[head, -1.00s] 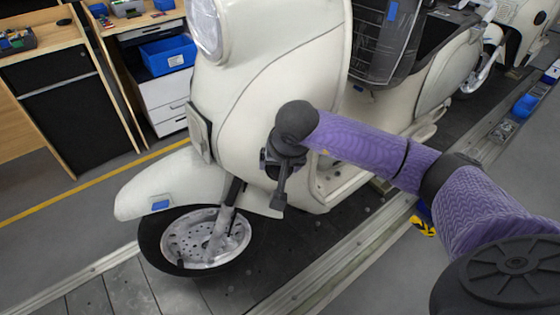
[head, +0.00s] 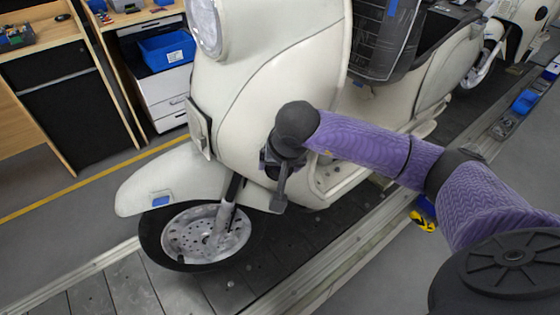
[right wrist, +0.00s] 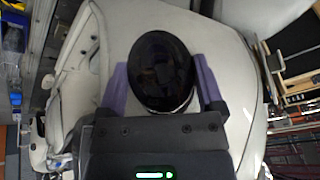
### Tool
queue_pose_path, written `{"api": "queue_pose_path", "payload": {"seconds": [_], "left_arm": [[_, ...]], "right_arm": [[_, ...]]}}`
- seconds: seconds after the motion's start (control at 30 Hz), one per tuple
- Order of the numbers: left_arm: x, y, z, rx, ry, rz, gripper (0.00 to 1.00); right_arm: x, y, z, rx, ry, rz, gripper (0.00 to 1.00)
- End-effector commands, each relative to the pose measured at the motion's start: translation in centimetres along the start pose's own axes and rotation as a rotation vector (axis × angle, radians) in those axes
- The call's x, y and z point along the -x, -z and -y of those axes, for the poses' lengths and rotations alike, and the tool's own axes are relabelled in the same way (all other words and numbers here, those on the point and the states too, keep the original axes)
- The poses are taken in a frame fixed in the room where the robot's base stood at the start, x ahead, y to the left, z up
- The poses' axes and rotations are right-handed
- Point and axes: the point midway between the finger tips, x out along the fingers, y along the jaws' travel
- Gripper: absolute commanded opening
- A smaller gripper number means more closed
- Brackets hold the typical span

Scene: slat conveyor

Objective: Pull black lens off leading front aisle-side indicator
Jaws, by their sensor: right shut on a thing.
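The leading cream scooter (head: 290,90) stands on the slat conveyor. My right gripper (head: 270,160) is at the side of its front body, above and right of the front wheel (head: 205,235). In the right wrist view the round, glossy black lens (right wrist: 162,60) sits between the two purple fingers of my right gripper (right wrist: 161,78), which are shut on its sides. Pale bodywork lies right behind the lens. I cannot tell whether the lens still touches its indicator seat. In the head view my wrist hides the lens. My left gripper is not in view.
A second cream scooter (head: 508,25) stands farther back on the line. A workbench with a blue bin (head: 167,50) is at the back left, beyond a yellow floor line (head: 90,182). The conveyor edge rail (head: 340,255) runs along the near right side.

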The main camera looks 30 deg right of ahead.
Motion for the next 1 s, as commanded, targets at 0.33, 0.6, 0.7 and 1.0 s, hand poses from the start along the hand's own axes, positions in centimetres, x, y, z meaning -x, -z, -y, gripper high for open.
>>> {"api": "queue_pose_path", "payload": {"seconds": [0.33, 0.6, 0.7, 1.0], "left_arm": [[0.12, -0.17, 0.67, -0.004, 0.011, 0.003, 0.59], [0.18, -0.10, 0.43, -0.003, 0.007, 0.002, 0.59], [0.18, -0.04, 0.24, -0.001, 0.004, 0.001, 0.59], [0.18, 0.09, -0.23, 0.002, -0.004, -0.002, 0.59]], "right_arm": [[0.20, -0.38, 0.00, 0.001, 0.000, 0.000, 0.34], [0.32, -0.66, -0.02, 0.000, 0.000, 0.000, 0.34], [0.33, -0.70, -0.02, 0.000, 0.000, 0.000, 0.34], [0.34, -0.73, -0.01, 0.000, 0.000, 0.000, 0.34]]}}
